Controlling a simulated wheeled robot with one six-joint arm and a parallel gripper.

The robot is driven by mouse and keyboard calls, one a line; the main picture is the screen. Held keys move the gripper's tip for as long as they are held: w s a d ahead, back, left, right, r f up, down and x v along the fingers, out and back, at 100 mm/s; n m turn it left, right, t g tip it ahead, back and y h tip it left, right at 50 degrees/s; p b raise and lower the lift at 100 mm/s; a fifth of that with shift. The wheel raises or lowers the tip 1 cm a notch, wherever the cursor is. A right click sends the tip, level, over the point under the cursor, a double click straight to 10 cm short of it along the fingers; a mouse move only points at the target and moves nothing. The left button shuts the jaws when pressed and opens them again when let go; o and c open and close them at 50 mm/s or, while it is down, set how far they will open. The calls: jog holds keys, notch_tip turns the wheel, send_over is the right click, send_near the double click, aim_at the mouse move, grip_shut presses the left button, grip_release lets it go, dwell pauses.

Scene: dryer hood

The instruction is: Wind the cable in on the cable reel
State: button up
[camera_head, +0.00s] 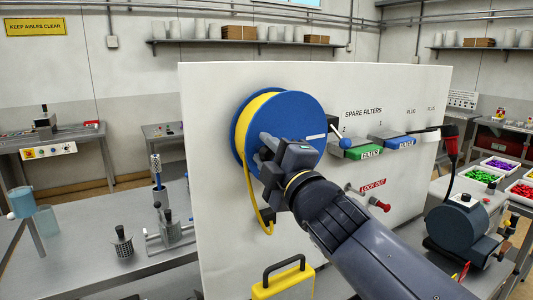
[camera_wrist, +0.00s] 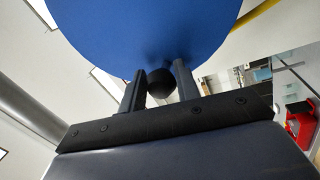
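The cable reel (camera_head: 305,103) is a blue disc with yellow cable (camera_head: 243,120) round its drum, on a white upright panel. A length of cable hangs down the panel to a dark end piece (camera_head: 266,217). My gripper (camera_head: 264,145) is at the lower front of the reel and hides part of its face. In the wrist view, a round black knob (camera_wrist: 161,83) sits between the two fingers, just below the blue disc (camera_wrist: 150,30). The fingers flank it with hardly any gap and appear shut on it.
A grey motor unit (camera_head: 462,228) is at right.

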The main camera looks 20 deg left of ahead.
jog(key=o, duration=0.4)
jog(key=shift+c, duration=0.2)
jog(key=shift+d, duration=0.1)
jog(key=v, duration=1)
jog(key=shift+s+d, duration=0.2)
jog(key=shift+s, duration=0.05)
jog(key=x, duration=1)
jog(key=shift+w+a, duration=0.3)
